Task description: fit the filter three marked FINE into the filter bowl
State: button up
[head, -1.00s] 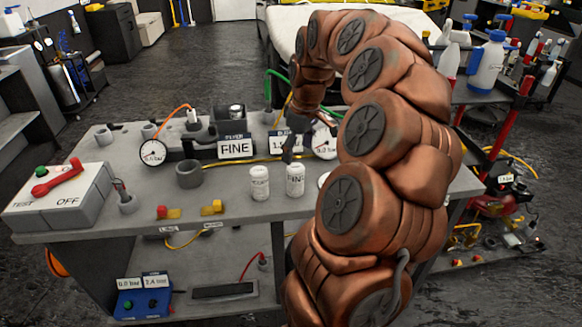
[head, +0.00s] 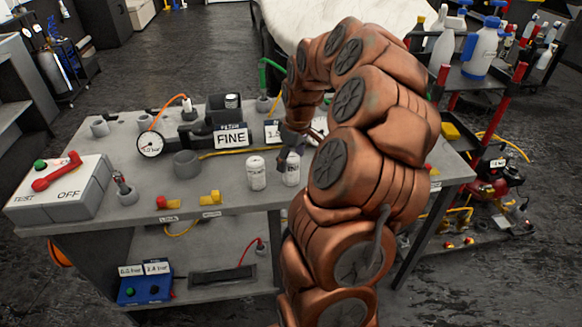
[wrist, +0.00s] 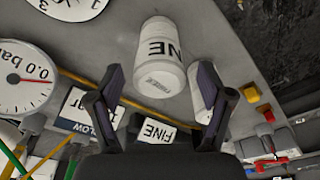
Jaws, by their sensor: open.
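Two white cylindrical filters stand upright on the bench. The right one (head: 291,172) carries the FINE marking and is below my gripper (head: 291,148). The left one (head: 256,174) stands beside it, its marking too small to read. In the wrist view my gripper (wrist: 160,77) is open, with the filter ending in "NE" (wrist: 160,55) just beyond and between its fingertips, not clasped. The other filter (wrist: 203,85) is partly hidden behind the right finger. A grey open cup (head: 187,164), seemingly the filter bowl, stands left of the filters.
A FILTER FINE sign (head: 231,137) stands behind the filters. A pressure gauge (head: 150,145) and the TEST/OFF box (head: 60,188) are further left. Yellow and red fittings (head: 209,198) lie near the front edge. A large dial (wrist: 68,6) is close in the wrist view.

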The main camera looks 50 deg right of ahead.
jog(key=c, duration=1.3)
jog(key=shift+o, duration=0.2)
jog(key=shift+r, duration=0.1)
